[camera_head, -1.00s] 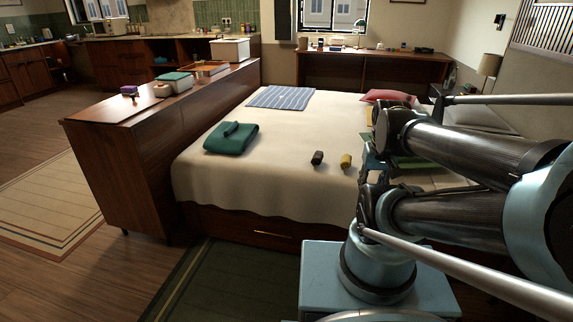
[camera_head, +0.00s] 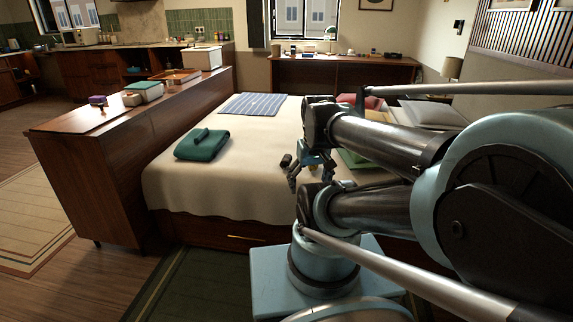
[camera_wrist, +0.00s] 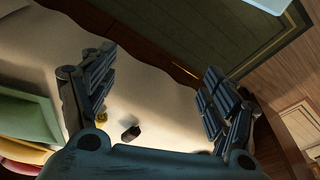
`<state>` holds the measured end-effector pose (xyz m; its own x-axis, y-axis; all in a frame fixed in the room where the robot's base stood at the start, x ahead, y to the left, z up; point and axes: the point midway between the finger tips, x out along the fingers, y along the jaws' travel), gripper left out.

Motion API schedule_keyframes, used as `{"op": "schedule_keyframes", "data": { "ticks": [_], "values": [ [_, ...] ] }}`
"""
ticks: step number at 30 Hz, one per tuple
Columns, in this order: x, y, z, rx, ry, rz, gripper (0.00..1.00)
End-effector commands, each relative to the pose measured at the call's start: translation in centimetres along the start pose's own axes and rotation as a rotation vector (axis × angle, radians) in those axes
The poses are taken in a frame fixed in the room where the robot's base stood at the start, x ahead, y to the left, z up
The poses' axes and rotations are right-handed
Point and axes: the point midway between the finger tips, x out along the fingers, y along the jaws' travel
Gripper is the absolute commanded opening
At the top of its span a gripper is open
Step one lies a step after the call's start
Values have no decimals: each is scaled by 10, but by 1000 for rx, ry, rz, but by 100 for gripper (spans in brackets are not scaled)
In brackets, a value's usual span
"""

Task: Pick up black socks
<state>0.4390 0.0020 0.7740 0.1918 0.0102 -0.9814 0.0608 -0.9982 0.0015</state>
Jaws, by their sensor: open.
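The black socks (camera_head: 286,160) are a small dark rolled bundle on the cream bed, close to the left of my gripper in the head view. In the wrist view the black socks (camera_wrist: 131,132) lie on the bed below my gripper, between its spread fingers and nearer the left one. My gripper (camera_head: 304,172) is open and empty above the bed; its two padded fingers (camera_wrist: 155,100) stand wide apart in the wrist view. A yellow rolled bundle (camera_wrist: 102,118) lies next to the left finger, partly hidden by it.
A green folded cloth (camera_head: 202,145) and a blue striped cloth (camera_head: 250,105) lie on the bed (camera_head: 215,185). A wooden counter (camera_head: 110,150) with boxes runs along the left. Green and yellow folded things (camera_wrist: 30,125) lie at the wrist view's left. The bed's middle is clear.

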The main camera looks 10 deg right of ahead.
Motion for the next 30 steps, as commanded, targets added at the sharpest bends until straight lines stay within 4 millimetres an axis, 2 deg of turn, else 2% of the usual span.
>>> {"op": "schedule_keyframes", "data": {
  "ticks": [7, 15, 23, 30],
  "values": [
    [-24, -3, -52, -138, -10, -45, 88],
    [-37, 1, -118, -312, -7, -103, 88],
    [-36, 9, -185, -481, 8, -160, 88],
    [-23, 23, -246, -636, 37, -211, 88]
  ]
}}
